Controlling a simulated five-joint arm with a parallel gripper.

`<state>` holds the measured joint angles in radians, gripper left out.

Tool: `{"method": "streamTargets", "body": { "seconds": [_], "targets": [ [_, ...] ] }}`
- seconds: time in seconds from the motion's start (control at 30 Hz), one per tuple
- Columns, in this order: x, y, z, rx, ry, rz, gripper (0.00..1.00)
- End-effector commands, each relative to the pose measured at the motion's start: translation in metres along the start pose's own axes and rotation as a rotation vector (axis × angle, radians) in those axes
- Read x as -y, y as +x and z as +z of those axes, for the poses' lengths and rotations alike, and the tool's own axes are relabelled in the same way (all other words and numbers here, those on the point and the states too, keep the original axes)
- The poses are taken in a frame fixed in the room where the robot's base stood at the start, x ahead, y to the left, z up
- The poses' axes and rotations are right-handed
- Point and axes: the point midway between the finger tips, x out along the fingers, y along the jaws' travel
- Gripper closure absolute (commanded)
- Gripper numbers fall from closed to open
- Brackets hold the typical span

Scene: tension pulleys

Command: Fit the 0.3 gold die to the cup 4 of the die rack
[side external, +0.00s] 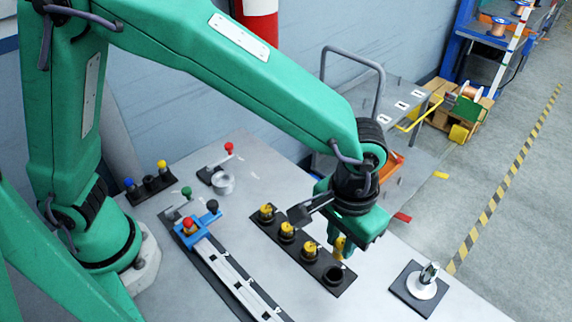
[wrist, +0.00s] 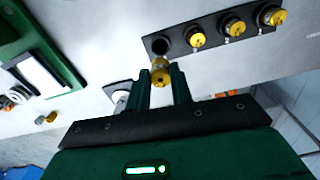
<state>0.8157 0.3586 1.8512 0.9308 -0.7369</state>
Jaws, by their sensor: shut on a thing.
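The gold die (wrist: 159,72) is held between the two fingers of my gripper (wrist: 160,82) in the wrist view. In the side external view the die (side external: 339,245) shows at the fingertips of my gripper (side external: 342,252), above the die rack's near end. The die rack (side external: 296,254) is a black strip with a row of cups. Its near end cup (side external: 333,274) is empty and dark. The other cups hold gold dies (side external: 310,250). In the wrist view the empty cup (wrist: 160,45) lies just beyond the held die, which appears apart from it. No numbers are readable.
A black plate with a silver post (side external: 428,282) stands right of the rack. A long rail with a blue fixture (side external: 198,226) lies to the left. Bare table lies between rack and plate.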

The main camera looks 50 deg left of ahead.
Motion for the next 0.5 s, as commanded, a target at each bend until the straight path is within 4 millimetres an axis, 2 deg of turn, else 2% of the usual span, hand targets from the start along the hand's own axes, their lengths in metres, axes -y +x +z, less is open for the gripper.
{"method": "streamTargets", "body": {
  "seconds": [0.5],
  "targets": [
    [0.001,0.035,0.0,0.002,0.0,-0.001,1.0]
  ]
}}
